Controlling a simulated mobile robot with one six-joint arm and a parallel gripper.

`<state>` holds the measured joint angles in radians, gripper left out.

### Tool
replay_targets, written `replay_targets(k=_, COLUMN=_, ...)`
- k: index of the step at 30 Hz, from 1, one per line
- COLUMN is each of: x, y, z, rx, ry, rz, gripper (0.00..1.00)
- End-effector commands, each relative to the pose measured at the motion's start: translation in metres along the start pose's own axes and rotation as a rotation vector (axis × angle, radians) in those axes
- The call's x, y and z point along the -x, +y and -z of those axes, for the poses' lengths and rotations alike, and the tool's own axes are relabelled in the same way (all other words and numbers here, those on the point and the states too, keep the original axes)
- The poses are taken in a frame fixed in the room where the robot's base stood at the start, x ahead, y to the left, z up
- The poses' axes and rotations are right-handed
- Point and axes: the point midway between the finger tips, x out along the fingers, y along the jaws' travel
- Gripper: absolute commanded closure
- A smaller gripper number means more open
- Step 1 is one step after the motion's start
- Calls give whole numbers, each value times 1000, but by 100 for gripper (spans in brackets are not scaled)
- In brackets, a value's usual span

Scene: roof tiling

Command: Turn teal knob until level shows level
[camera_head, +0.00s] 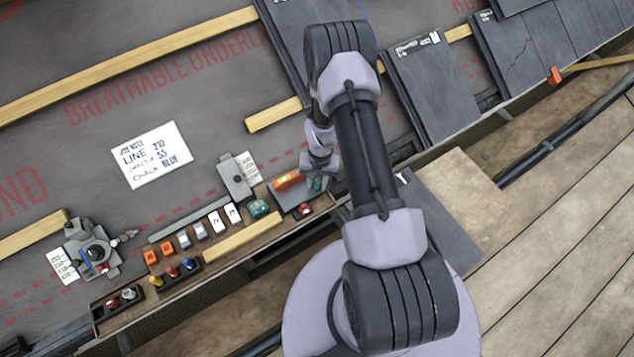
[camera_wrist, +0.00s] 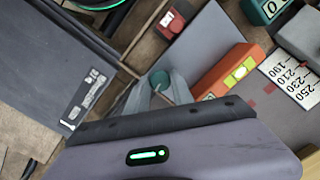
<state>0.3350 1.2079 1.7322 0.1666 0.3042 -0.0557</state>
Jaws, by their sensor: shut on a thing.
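The teal knob (camera_wrist: 159,77) sits between my gripper's (camera_wrist: 157,88) grey fingertips in the wrist view. The fingers are shut on it and partly hide it. In the head view the teal knob (camera_head: 316,184) shows just below my gripper (camera_head: 318,172). The orange-red spirit level (camera_wrist: 218,78) lies beside the knob, with a yellow-green vial (camera_wrist: 240,69). A pale patch shows in the vial, but whether the bubble is centred is too small to tell. In the head view the level (camera_head: 287,180) lies just left of my gripper.
A red button on a dark box (camera_wrist: 172,22) is near the knob. A numbered card (camera_wrist: 291,78) lies beyond the level. A tool tray (camera_head: 228,247) with several small items runs left of the gripper. Dark slates (camera_head: 435,90) lie right of my arm. A note (camera_head: 151,155) lies on the underlay.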

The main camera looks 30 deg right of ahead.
Motion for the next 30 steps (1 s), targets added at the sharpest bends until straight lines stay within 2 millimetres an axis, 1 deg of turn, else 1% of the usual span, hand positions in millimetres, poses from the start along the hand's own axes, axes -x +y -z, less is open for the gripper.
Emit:
replay_targets(k=6, x=-1, y=1, z=0, rx=-97, ry=2, rz=4, gripper=100)
replay_targets(k=12, x=-1, y=2, z=0, rx=-144, ry=3, rz=5, gripper=100)
replay_targets(k=27, x=-1, y=2, z=0, rx=-157, ry=3, rz=6, gripper=100)
replay_targets(k=28, x=-1, y=2, z=0, rx=-157, ry=3, rz=6, gripper=66)
replay_targets(k=30, x=-1, y=2, z=0, rx=-157, ry=3, rz=6, gripper=52)
